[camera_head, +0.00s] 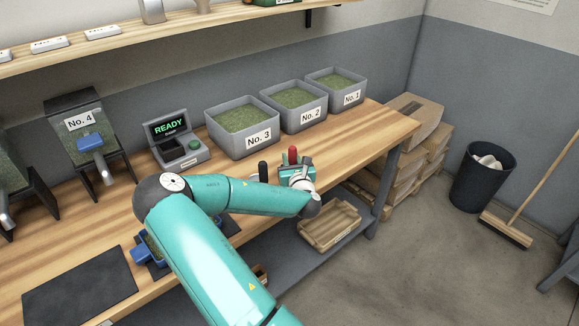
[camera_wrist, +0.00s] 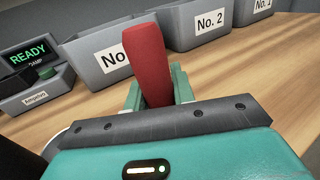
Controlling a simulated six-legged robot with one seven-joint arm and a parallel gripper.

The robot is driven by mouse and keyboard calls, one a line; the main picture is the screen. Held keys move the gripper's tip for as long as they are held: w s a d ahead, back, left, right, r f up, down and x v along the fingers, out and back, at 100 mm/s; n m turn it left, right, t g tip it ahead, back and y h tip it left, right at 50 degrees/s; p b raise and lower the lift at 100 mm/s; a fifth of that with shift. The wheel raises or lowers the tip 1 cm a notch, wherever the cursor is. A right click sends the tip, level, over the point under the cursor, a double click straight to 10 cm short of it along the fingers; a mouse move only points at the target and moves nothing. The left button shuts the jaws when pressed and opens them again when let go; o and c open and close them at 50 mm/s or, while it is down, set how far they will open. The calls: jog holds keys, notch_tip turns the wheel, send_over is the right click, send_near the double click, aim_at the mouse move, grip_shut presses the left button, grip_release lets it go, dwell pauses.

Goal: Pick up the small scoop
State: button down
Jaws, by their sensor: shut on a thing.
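The small scoop shows as a red upright handle (camera_head: 292,155) near the bench's front edge, in front of the No. 3 and No. 2 bins. In the wrist view its red handle (camera_wrist: 146,58) stands between my teal fingers, leaning slightly. My gripper (camera_head: 296,172) is shut on this handle, and the handle's top sticks up above the fingers. The scoop's lower part is hidden behind my gripper in both views.
A black handle (camera_head: 263,172) stands close left of my gripper. A READY device (camera_head: 186,158) sits left. Bare bench (camera_head: 372,141) lies to the right.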

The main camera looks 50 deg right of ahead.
jog(key=shift+r, duration=0.1)
notch_tip(320, 180, up, 10)
dwell(0.4)
dwell(0.5)
